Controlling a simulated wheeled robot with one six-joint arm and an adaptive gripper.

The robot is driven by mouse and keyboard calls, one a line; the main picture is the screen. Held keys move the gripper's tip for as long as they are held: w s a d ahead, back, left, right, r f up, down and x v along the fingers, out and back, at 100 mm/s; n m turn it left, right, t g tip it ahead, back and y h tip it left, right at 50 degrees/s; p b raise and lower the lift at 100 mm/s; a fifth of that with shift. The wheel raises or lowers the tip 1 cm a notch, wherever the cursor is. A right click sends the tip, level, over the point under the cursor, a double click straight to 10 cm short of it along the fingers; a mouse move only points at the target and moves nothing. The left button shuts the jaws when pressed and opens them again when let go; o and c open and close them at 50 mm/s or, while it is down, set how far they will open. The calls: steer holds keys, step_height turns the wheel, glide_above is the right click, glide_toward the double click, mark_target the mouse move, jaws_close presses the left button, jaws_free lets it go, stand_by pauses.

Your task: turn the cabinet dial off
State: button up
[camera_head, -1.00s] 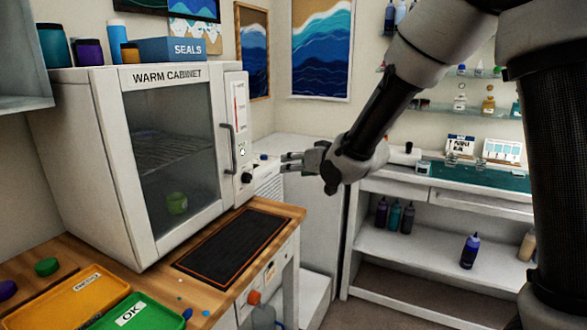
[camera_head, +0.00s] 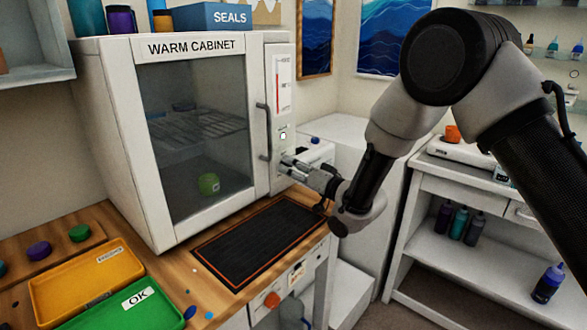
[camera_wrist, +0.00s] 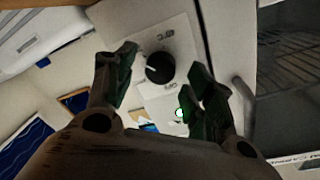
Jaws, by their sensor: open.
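The warm cabinet (camera_head: 190,46) stands on the wooden bench with its glass door shut. Its black dial (camera_wrist: 160,67) shows in the wrist view on the white panel, with a white pointer mark toward the picture's left. Lettering that seems to read OFF is printed on its lower right side, and a temperature label is above it. A small green light (camera_wrist: 180,113) glows on the panel. My gripper (camera_head: 286,163) is open at the control panel and hides the dial in the head view. In the wrist view its fingers are on either side of the dial, with no clear contact.
The door handle (camera_head: 263,132) is just left of my gripper. A dark mat (camera_head: 258,240) lies on the bench below. An orange tray (camera_head: 88,280) and a green OK tray (camera_head: 130,312) lie at front left.

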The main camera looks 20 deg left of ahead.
steer(key=shift+w+a, duration=0.3)
steer(key=shift+a, duration=0.3)
steer(key=shift+c, duration=0.2)
steer(key=c, duration=1)
